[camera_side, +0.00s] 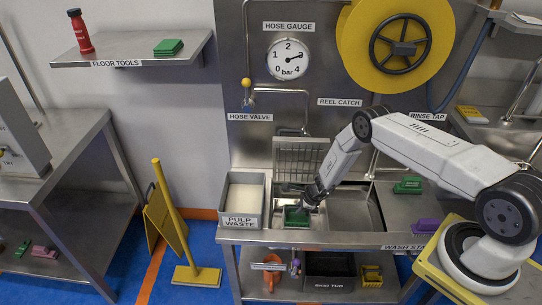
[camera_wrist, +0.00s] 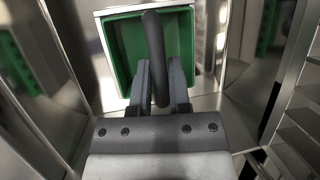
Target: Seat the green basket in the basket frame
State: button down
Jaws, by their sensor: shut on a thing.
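The green basket (camera_side: 297,217) is low over the steel sink unit, at the front of the left basin. In the wrist view the green basket (camera_wrist: 124,48) shows its open inside and a dark curved handle (camera_wrist: 153,35). My gripper (camera_side: 307,200) is above the basket, and in the wrist view its two grey fingers (camera_wrist: 161,88) are shut on the handle. A bright metal edge (camera_wrist: 98,20) runs beside the basket and may be the basket frame. I cannot tell whether the basket touches or sits in it.
The pulp waste bin (camera_side: 245,193) stands close to the left of the basket. A wire rack (camera_side: 299,157) rises behind. The drainboard to the right holds a green brush-like item (camera_side: 408,185) and a purple one (camera_side: 428,225). Steel walls are near on both sides in the wrist view.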

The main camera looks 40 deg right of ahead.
jog(key=shift+c, duration=2.4)
grip_release()
jog(key=shift+s+r, duration=0.1)
jog(key=shift+v, duration=2.4)
jog(key=shift+r, duration=0.1)
jog(key=v, duration=0.7)
jog(key=shift+r, duration=0.25)
jog(key=shift+s+d, duration=0.1)
